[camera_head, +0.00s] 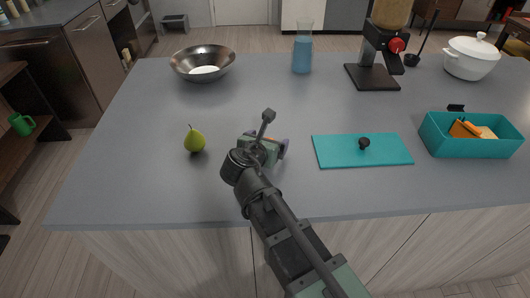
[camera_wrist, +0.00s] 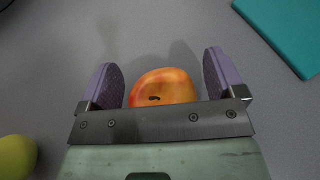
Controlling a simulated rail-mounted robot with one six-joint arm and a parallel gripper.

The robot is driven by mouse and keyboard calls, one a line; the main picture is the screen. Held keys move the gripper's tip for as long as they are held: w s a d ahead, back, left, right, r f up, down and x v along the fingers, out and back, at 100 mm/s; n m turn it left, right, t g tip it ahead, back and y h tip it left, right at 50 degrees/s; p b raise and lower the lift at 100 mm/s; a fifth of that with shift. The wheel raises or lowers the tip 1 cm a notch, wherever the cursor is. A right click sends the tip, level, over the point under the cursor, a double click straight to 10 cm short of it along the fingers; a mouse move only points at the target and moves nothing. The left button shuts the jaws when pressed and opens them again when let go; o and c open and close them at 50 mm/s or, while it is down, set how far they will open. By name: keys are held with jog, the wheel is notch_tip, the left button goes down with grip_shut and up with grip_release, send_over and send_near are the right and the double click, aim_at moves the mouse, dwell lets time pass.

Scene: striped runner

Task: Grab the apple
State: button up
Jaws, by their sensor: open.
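The apple (camera_wrist: 163,88) is orange-red with yellow patches and a dark stem spot. In the wrist view it lies on the grey counter between the two purple finger pads of my gripper (camera_wrist: 161,72), with a gap on each side. Its lower part is hidden behind the gripper's crossbar. In the head view my gripper (camera_head: 266,146) is low over the middle of the counter, and my own wrist hides nearly all of the apple.
A green pear (camera_head: 195,140) stands left of my gripper. A flat teal board with a black knob (camera_head: 335,155) lies to the right, and a teal box (camera_head: 470,148) is beyond it. A metal bowl (camera_head: 185,62), blue-filled carafe (camera_head: 302,55), coffee machine (camera_head: 372,78) and white pot (camera_head: 470,62) stand farther back.

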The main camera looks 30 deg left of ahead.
jog(key=shift+r, duration=0.1)
jog(key=c, duration=1)
jog(key=shift+c, duration=0.2)
notch_tip(320, 180, up, 20)
jog(key=p, duration=2)
